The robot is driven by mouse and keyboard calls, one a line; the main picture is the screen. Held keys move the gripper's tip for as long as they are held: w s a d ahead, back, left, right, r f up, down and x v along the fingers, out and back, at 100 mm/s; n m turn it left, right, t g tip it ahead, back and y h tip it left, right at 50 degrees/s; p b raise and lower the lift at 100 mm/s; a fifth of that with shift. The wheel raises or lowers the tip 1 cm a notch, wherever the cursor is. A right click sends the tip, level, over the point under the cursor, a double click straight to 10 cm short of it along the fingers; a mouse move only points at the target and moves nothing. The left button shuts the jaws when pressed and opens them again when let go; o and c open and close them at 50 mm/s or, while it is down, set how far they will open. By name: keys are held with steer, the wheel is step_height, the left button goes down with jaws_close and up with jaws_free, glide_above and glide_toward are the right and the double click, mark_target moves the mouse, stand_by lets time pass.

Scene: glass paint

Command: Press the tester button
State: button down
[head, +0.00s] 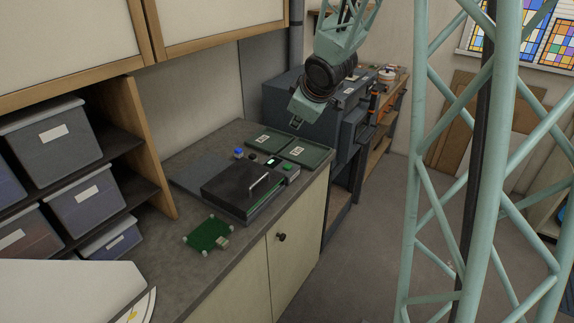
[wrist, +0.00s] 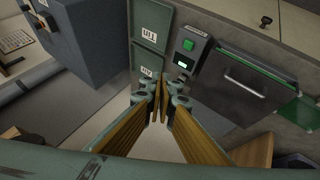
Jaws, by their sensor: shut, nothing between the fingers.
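The tester has a black lid (head: 240,188) with a metal handle and a grey control panel beside it. Its green button (head: 290,167) sits on the panel near a small lit display (head: 271,161). The wrist view also shows the green button (wrist: 188,45), the display (wrist: 184,62) and the lid (wrist: 250,72). My gripper (head: 298,119) is up in the air beyond the panel in the head view. In the wrist view my gripper (wrist: 161,97) is shut and empty, with its fingertips apart from the button in the picture. The button is not hidden.
Two labelled green trays (head: 262,141) (head: 306,153) lie behind the tester. A green circuit board (head: 207,235) lies on the counter (head: 178,262) in front of it. Grey bins (head: 55,135) fill shelves at left. A dark grey machine (head: 282,92) stands behind the counter.

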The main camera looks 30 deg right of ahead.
steer(key=w+d+f+n+y+p, duration=0.1)
steer(key=w+f+n+y+p, duration=0.15)
steer(key=w+f, duration=0.35)
steer(key=n+p, duration=0.1)
steer(key=p, duration=0.1)
glide_above(288, 167)
steer(key=shift+t+y, duration=0.4)
steer(key=shift+y, duration=0.05)
steer(key=shift+w+f, duration=0.15)
steer(key=shift+f, duration=2)
steer(key=shift+f+b, duration=0.15)
steer(key=shift+b, duration=0.25)
steer(key=shift+f+b, duration=3.4)
steer(key=shift+f, duration=0.8)
